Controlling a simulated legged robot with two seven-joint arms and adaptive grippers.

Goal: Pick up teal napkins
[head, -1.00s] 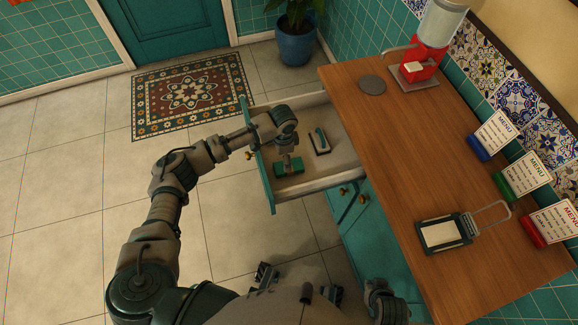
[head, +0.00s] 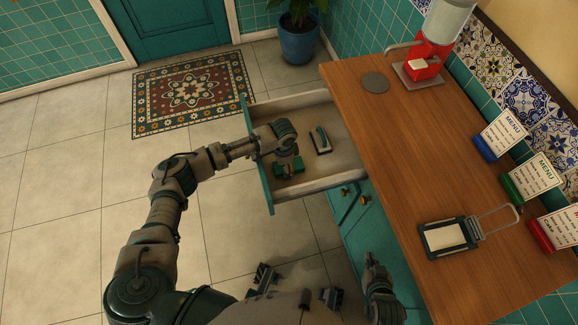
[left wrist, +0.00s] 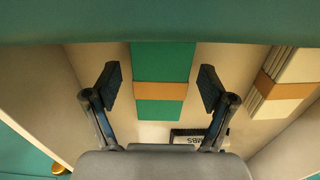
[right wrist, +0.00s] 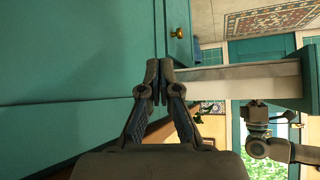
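The teal napkins (head: 296,163) lie in the open drawer (head: 318,185), partly hidden by my left gripper above them. In the left wrist view they are a flat teal bundle (left wrist: 165,58) with an orange band. My left gripper (left wrist: 161,85) is open, one finger on each side of the bundle; it holds nothing, and I cannot tell how far above the bundle it is. In the head view the left gripper (head: 288,168) is over the drawer's front half. My right gripper (right wrist: 159,80) has its fingertips together and empty, beside the teal cabinet; it also shows in the head view (head: 371,262).
Banded cream napkins (left wrist: 284,80) show at right in the left wrist view. The wooden counter (head: 400,150) beside the drawer carries a metal-handled holder (head: 447,238) and menu stands (head: 500,135).

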